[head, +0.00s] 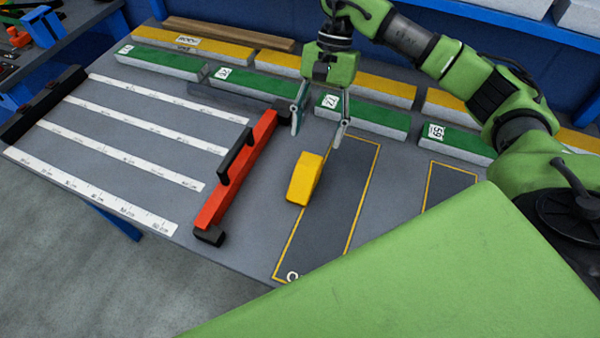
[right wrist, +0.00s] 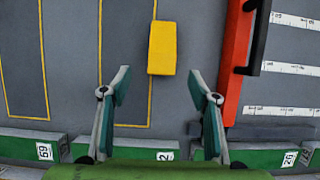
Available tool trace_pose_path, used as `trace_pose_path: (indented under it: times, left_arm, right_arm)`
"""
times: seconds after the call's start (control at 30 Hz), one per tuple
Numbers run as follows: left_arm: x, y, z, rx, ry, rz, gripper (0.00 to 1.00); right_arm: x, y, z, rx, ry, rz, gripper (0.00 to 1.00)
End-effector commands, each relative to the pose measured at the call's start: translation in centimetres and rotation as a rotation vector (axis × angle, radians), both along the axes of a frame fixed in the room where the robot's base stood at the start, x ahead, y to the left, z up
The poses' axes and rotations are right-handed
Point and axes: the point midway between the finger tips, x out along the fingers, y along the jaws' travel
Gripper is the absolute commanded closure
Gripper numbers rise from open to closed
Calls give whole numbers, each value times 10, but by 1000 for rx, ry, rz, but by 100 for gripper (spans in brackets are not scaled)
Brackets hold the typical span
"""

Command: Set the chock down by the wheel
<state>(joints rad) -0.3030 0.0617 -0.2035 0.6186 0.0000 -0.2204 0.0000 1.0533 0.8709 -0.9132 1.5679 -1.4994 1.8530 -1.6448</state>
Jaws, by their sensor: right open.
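A yellow block (head: 304,179), which looks like the chock, rests on the grey bench top beside a red bar with a black handle (head: 238,170). My right gripper (head: 319,134) is open and empty, pointing down behind the block. In the right wrist view the yellow block (right wrist: 162,48) shows just beyond the open fingers (right wrist: 160,78), apart from them. No wheel can be made out in either view. My left gripper is not in view.
Numbered green-topped blocks (head: 238,82) and yellow-topped blocks (head: 300,66) line the back. White ruled strips (head: 120,155) lie left of the red bar. A second outlined rectangle (head: 448,185) lies right.

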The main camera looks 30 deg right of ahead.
Motion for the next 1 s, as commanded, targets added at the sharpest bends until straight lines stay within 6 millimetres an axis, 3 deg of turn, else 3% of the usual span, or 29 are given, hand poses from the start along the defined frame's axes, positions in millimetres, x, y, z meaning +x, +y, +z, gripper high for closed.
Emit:
trace_pose_path:
  times: [0.3, 0.57, 0.8, 1.0]
  left_arm:
    - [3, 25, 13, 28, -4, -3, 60]
    - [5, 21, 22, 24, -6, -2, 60]
    - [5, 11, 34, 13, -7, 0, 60]
    - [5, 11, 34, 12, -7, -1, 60]
  right_arm:
    - [-15, 17, -51, -2, 2, 1, 44]
    - [-21, 26, -69, -3, 3, 2, 44]
    - [-29, 38, -100, -2, 1, 2, 44]
    - [-30, 40, -107, -2, 0, 2, 44]
